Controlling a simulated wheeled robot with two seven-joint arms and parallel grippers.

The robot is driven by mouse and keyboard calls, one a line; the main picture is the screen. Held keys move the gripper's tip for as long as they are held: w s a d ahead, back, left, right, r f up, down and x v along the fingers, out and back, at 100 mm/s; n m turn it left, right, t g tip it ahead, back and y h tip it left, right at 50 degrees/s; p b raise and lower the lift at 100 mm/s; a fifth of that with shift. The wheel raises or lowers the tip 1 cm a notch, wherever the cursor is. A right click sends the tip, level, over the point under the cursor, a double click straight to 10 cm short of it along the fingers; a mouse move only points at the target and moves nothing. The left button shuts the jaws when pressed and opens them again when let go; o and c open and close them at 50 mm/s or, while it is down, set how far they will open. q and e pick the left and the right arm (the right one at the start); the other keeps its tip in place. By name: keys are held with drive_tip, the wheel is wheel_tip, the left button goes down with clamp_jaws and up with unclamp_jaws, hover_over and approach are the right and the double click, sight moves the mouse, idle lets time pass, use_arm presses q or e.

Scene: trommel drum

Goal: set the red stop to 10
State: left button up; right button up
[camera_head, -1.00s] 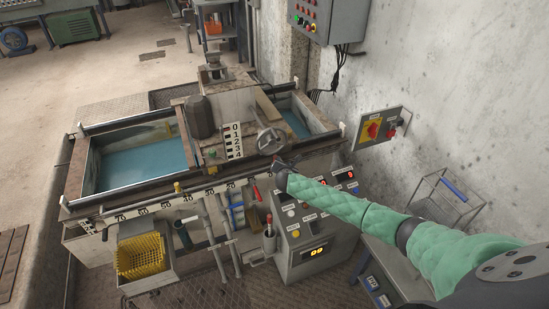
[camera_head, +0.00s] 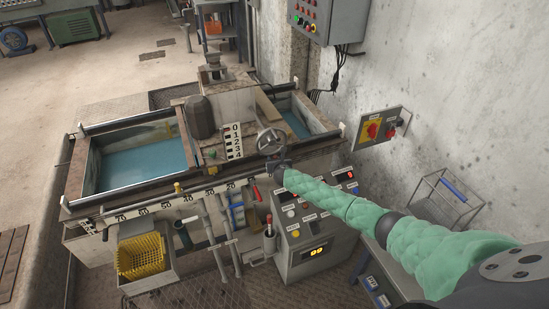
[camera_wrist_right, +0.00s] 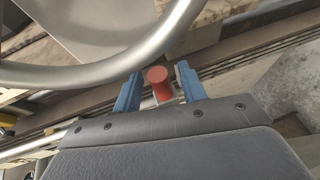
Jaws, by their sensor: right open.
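The red stop (camera_wrist_right: 157,76) shows in the right wrist view as a short red cylinder on a rail. It is between the two blue fingers of my right gripper (camera_wrist_right: 159,84), with gaps visible beside it. The fingers are apart. In the head view my right gripper (camera_head: 278,164) is at the right part of the front rail, below the handwheel, and hides the stop there. The number scale (camera_head: 160,206) runs along the front of the rail, its numbers falling toward the right; the mark at the stop cannot be read. My left gripper is out of view.
A metal handwheel (camera_head: 271,141) is close above my right gripper; its rim crosses the wrist view (camera_wrist_right: 110,72). A yellow knob (camera_head: 178,187) is farther left on the rail. A red-handled lever (camera_head: 257,193) and a control box (camera_head: 303,262) are below.

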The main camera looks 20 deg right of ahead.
drive_tip(key=shift+x, duration=1.3)
drive_tip(key=shift+c, duration=0.2)
